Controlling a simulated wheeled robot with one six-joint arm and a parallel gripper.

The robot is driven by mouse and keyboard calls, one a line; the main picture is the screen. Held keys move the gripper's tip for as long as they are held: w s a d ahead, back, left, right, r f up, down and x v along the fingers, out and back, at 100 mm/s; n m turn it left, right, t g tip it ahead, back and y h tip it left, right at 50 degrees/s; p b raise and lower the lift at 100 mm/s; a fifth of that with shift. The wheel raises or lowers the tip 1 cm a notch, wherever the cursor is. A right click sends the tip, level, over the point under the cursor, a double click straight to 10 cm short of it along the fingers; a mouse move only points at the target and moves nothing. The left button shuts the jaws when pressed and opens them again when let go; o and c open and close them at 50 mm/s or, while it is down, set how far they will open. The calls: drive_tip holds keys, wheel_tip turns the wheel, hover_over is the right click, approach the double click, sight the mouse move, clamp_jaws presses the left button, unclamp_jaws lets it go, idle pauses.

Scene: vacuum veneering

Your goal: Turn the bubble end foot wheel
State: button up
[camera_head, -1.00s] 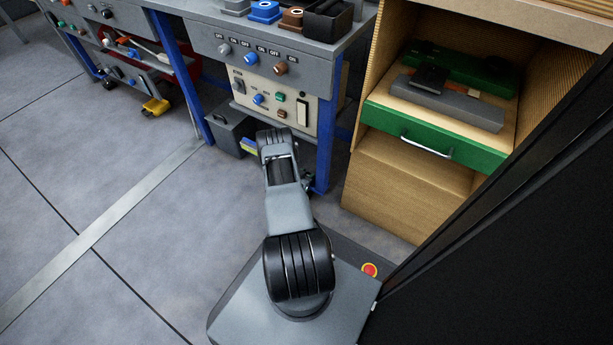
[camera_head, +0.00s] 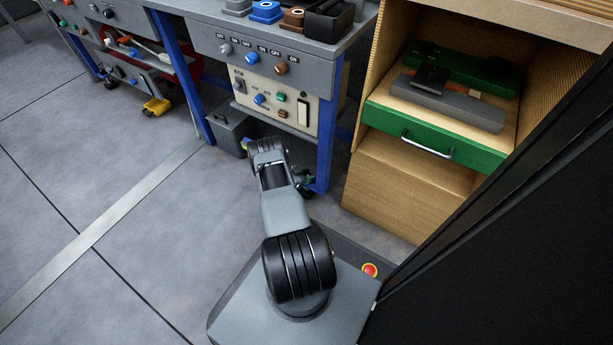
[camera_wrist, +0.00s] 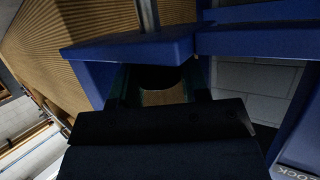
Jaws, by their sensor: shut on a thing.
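In the wrist view my gripper (camera_wrist: 162,92) has its two fingers on either side of a dark, rounded piece (camera_wrist: 160,78), held just under a blue frame plate (camera_wrist: 130,47). This piece appears to be the foot wheel, but it is too dark to read its shape or turn. In the head view the arm reaches down beside the blue bench leg (camera_head: 326,150), and its own links mostly hide the gripper. A small dark and green foot part (camera_head: 306,183) shows at the base of that leg.
The control bench (camera_head: 290,50) stands over the arm, with a grey box (camera_head: 228,130) below it. A wooden cabinet (camera_head: 405,185) with a green drawer (camera_head: 480,157) is close on the right. A dark panel (camera_head: 530,250) fills the lower right.

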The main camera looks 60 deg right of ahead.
drive_tip(key=shift+d, duration=0.1)
idle(0.4)
drive_tip(key=o, duration=0.7)
drive_tip(key=shift+s, duration=0.1)
drive_tip(key=shift+o, duration=1.1)
drive_tip(key=shift+r, duration=0.1)
drive_tip(key=p+v, duration=0.4)
drive_tip(key=v, duration=1)
drive_tip(key=shift+w, duration=0.2)
drive_tip(key=shift+d, duration=0.15)
